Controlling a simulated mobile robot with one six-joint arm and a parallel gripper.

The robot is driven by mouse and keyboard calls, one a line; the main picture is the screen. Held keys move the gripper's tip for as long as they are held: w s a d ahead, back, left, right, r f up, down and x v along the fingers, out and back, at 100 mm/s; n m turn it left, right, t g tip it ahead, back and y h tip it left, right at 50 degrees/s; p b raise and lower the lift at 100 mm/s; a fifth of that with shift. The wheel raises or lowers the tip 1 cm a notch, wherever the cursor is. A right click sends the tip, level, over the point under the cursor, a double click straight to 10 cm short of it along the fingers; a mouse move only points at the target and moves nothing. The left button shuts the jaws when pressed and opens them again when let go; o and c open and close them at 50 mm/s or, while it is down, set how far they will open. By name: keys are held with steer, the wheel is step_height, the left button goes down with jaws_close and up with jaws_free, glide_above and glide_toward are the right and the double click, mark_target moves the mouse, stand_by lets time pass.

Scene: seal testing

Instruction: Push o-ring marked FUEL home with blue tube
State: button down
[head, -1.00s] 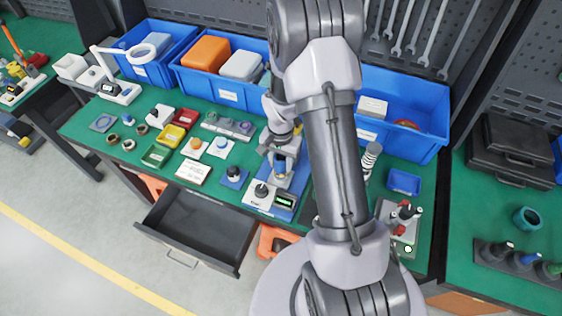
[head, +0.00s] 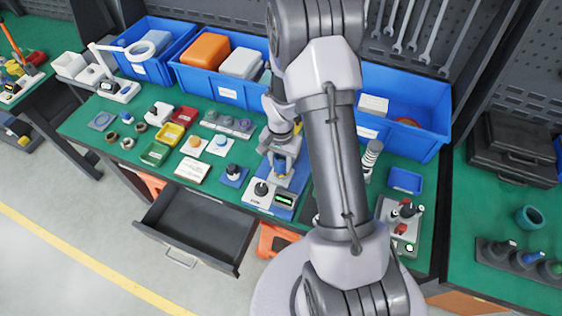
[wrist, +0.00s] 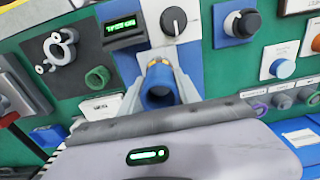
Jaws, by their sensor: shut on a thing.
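My gripper (head: 284,158) is over the blue-based test station (head: 284,213) in the head view. In the wrist view my gripper (wrist: 160,84) is shut on the blue tube (wrist: 159,94), whose open end faces the camera. Yellow shows just past the tube between the fingers. The tube's far end is hidden, so I cannot tell whether it touches anything. I cannot make out an o-ring marked FUEL; the place under the tube is covered by the tube and fingers.
The station's black knob (wrist: 174,21) and lit green display (wrist: 122,27) are close to the fingers. A blue-based block with a dark knob (head: 234,171) stands to the left. Blue bins (head: 222,88) line the back. An open drawer (head: 190,228) juts out in front.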

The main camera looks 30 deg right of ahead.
step_height(320, 180, up, 8)
steer(key=p, duration=0.5)
steer(key=shift+r, duration=0.2)
